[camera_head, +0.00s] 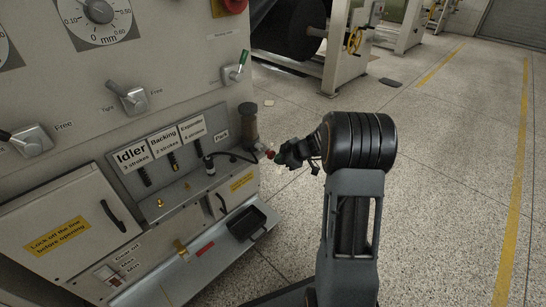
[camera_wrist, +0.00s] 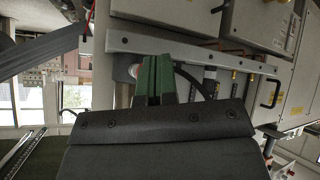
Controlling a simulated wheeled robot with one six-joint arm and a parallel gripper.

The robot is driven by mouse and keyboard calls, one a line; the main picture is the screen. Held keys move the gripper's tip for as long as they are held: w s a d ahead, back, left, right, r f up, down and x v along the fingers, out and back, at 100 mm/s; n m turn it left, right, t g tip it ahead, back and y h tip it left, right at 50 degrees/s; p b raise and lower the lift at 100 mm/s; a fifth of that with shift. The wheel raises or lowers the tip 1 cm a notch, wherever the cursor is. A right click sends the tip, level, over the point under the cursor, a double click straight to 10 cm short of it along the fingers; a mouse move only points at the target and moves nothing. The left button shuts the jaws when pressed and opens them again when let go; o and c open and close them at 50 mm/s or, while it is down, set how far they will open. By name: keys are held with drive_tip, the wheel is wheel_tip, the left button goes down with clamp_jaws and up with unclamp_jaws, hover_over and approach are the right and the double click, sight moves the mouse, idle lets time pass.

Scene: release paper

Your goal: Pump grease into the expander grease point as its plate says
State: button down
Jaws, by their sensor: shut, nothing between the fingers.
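The Expander plate (camera_head: 191,129) stands on the sloped grey panel and appears to read "4 strokes". The Idler plate (camera_head: 132,155) and Backing plate (camera_head: 163,141) are to its left, and the Park label (camera_head: 221,135) is to its right. A black hose coupler (camera_head: 210,168) sits below the Expander plate; its seating is too small to tell. Its hose runs right to the pump with a brownish cylinder (camera_head: 249,122). My gripper (camera_head: 284,157) is shut and empty, right beside the pump's red knob (camera_head: 270,153). In the wrist view its green fingers (camera_wrist: 154,80) are together; contact is unclear.
A black tray (camera_head: 247,222) juts out below the panel. Cabinet doors with handles (camera_head: 112,215) and small levers (camera_head: 235,73) are on the machine face. Open speckled floor lies right of my arm.

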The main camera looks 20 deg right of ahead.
drive_tip(key=shift+w+a+b, duration=0.3)
drive_tip(key=shift+w+b, duration=0.15)
drive_tip(key=shift+w, duration=0.1)
drive_tip(key=shift+w+a+b, duration=0.25)
drive_tip(key=shift+w+b, duration=0.15)
drive_tip(key=shift+w, duration=0.15)
idle(0.9)
idle(0.3)
drive_tip(key=s+b, duration=0.1)
drive_tip(key=s+d+b, duration=0.1)
drive_tip(key=s+b, duration=0.1)
drive_tip(key=shift+d, duration=0.25)
drive_tip(key=shift+s, duration=0.1)
idle(0.5)
drive_tip(key=shift+s+d+b, duration=0.2)
drive_tip(key=shift+s+d, duration=0.15)
drive_tip(key=shift+s, duration=0.4)
drive_tip(key=shift+s+d+b, duration=0.2)
drive_tip(key=shift+s+d, duration=0.15)
drive_tip(key=shift+s, duration=0.4)
drive_tip(key=shift+s+d+b, duration=0.2)
drive_tip(key=shift+s+d, duration=0.15)
drive_tip(key=shift+s, duration=0.4)
idle(1.0)
